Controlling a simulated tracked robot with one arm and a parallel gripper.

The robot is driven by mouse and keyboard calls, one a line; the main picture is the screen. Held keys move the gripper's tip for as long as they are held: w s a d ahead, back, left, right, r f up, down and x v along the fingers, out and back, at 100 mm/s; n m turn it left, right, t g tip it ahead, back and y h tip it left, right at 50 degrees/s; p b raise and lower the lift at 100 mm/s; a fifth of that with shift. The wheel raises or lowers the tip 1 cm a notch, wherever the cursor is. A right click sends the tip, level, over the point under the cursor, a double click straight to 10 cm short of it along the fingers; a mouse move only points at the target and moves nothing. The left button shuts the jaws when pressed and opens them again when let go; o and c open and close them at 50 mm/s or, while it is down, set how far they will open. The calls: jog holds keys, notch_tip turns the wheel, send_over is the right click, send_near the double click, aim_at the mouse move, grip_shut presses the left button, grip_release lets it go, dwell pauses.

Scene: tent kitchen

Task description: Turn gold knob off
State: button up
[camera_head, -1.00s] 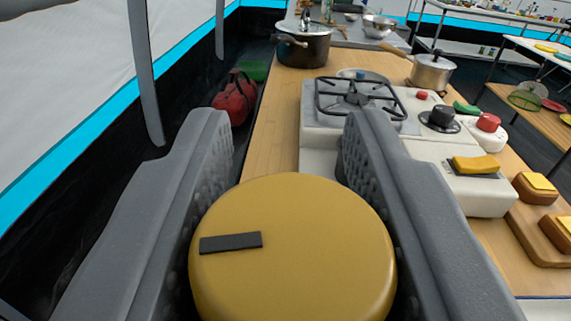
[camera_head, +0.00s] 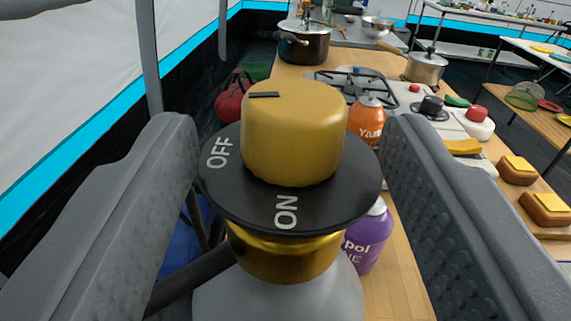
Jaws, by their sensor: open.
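The gold knob (camera_head: 292,135) stands upright in the middle of the view, on a black round dial plate (camera_head: 250,200) with white OFF and ON lettering. OFF is at the plate's left and ON at its front. The short black mark on the knob's top lies at the far left part of the top, towards the OFF side. Below the plate is a gold collar (camera_head: 282,256) on a pale grey cylinder (camera_head: 275,300). My gripper (camera_head: 290,150) is open, with one grey finger on each side of the knob. Gaps show between both fingers and the knob.
An orange can (camera_head: 367,122) and a purple bottle (camera_head: 368,238) stand close behind and right of the knob, near my right finger. A gas stove (camera_head: 345,82), a dark pot (camera_head: 303,45) and a silver pot (camera_head: 426,68) are farther back on the wooden counter.

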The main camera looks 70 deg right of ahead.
jog(key=v, duration=0.8)
jog(key=shift+a+b, duration=0.2)
jog(key=shift+b, duration=0.25)
